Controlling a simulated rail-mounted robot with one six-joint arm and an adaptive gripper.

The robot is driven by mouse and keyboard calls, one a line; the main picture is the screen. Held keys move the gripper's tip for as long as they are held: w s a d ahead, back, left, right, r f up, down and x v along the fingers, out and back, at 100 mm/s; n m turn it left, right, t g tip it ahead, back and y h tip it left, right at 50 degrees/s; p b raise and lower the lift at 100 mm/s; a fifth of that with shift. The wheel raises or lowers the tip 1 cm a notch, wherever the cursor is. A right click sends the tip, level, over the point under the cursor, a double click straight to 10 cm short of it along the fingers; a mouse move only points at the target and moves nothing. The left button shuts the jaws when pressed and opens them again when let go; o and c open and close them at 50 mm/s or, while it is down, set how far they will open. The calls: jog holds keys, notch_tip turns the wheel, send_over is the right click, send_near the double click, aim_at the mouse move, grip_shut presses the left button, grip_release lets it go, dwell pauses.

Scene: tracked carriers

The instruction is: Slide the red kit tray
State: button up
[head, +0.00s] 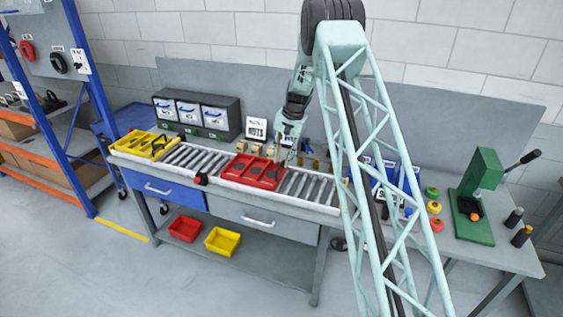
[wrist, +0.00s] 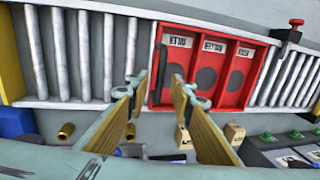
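The red kit tray (head: 240,179) lies on the roller conveyor at its middle. It has three labelled compartments with dark flat shapes in them, and it also fills the upper middle of the wrist view (wrist: 225,35). My gripper (head: 284,147) is at the tray's right end in the head view. In the wrist view my gripper (wrist: 158,78) is open, with one finger on each side of the tray's left end wall. A gap shows between the fingertips. I cannot tell whether the fingers touch the wall.
The roller conveyor (head: 300,186) has bare rollers on both sides of the tray. A stop with a red knob (wrist: 296,22) stands beside the tray. A yellow tray (head: 145,145) lies at the conveyor's left end. Small wooden blocks (wrist: 233,134) and brass cylinders lie behind the conveyor.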

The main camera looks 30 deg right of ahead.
jog(key=shift+w+a+f, duration=0.1)
jog(key=shift+f, duration=0.55)
grip_shut()
